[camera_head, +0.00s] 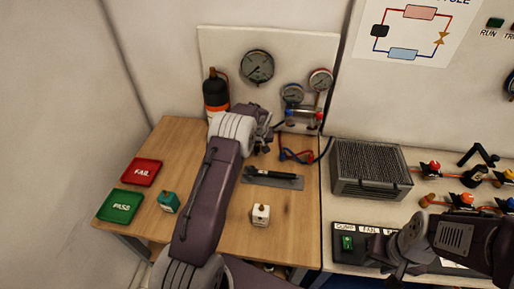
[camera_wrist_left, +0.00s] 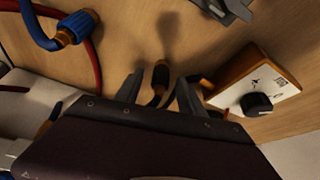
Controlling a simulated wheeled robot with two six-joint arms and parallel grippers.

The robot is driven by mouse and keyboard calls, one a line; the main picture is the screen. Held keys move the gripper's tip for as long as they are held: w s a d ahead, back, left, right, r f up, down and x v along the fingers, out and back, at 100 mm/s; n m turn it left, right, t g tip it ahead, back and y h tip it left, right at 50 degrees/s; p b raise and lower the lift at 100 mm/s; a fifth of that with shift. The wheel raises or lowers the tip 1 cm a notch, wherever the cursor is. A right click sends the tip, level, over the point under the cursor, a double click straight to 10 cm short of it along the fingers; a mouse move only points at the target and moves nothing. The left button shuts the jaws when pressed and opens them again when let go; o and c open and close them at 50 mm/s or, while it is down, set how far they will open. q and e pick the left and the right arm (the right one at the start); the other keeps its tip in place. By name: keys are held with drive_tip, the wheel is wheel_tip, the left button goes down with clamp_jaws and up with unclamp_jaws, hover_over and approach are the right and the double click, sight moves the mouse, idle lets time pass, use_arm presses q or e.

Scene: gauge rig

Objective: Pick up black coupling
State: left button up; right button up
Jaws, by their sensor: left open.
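The black coupling (camera_wrist_left: 160,76) has an orange band and sits at the end of a black hose. In the left wrist view it shows between the two fingers of my left gripper (camera_wrist_left: 160,92), which is open. I cannot tell whether the fingers touch it. In the head view my left gripper (camera_head: 264,134) is over the back of the wooden table, and I cannot make the coupling out there. A blue coupling (camera_wrist_left: 70,29) lies to the left in the wrist view. My right gripper (camera_head: 395,258) is over the right bench; its jaws are unclear.
A white-faced box with a black knob (camera_wrist_left: 258,98) stands close right of my left gripper. Red and blue hoses (camera_head: 296,156) lie near the gauge manifold (camera_head: 303,114). A black tool (camera_head: 270,175), a white cube (camera_head: 261,214) and a ribbed metal box (camera_head: 370,168) are nearby.

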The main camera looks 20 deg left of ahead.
use_arm(q)
drive_tip(key=shift+s+r, duration=0.1)
drive_tip(key=c, duration=0.6)
clamp_jaws()
drive_tip(key=shift+r, duration=0.1)
